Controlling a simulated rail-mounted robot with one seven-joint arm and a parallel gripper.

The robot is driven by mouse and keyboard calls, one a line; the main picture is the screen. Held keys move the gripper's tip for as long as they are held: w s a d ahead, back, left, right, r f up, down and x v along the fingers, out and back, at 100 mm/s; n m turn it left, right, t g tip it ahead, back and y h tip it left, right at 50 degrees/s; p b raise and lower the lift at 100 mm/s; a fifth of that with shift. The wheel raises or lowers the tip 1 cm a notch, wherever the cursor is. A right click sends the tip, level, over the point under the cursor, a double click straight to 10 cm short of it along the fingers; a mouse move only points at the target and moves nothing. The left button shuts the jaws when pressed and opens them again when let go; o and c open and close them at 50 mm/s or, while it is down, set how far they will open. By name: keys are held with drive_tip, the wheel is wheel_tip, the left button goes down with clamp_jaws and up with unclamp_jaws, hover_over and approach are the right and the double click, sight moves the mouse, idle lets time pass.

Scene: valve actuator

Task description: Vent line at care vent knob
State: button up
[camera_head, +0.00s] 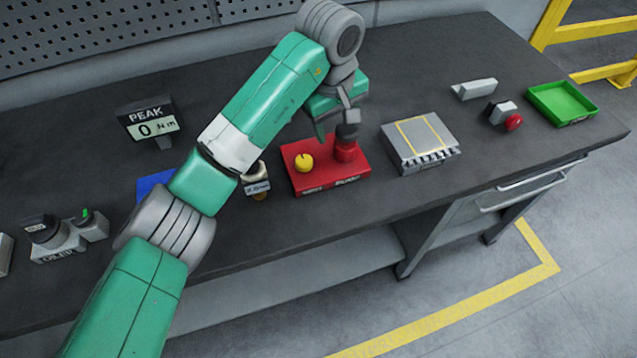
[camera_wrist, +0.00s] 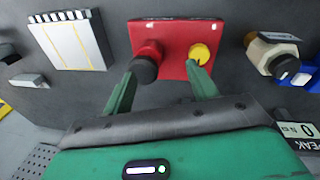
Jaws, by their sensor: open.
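A red box (camera_head: 325,178) sits on the dark bench; lettering on its front edge is too small to read surely. On it are a yellow knob (camera_head: 304,162) and a black-topped knob (camera_head: 347,132) on a red collar. Which of them is the vent knob I cannot tell. My gripper (camera_head: 335,118) is open above the box, its fingers pointing down. In the wrist view, the black knob (camera_wrist: 144,69) is between the fingertips, close to the left finger, and the yellow knob (camera_wrist: 199,52) is by the right fingertip. Contact cannot be told.
A grey plate with a yellow outline (camera_head: 420,133) stands right of the red box. A beige fitting (camera_head: 256,172) and a blue block (camera_head: 150,184) are left. A PEAK display (camera_head: 150,122) reads 0 Nm. A green tray (camera_head: 562,102) and red button (camera_head: 514,122) are far right.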

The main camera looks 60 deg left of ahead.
drive_tip(key=n+g, duration=0.1)
drive_tip(key=n, duration=0.1)
hover_over(304, 161)
wheel_tip(304, 161, down, 4)
drive_tip(key=shift+a+r+h+b, duration=0.1)
drive_tip(key=shift+r+h+b, duration=0.2)
drive_tip(key=shift+b, duration=0.15)
drive_tip(key=shift+s, duration=0.1)
wheel_tip(304, 161, down, 8)
drive_tip(key=b, duration=0.2)
drive_tip(key=shift+r+b, duration=0.1)
drive_tip(key=shift+b, duration=0.2)
drive_tip(key=c, duration=1)
drive_tip(key=shift+r, duration=0.15)
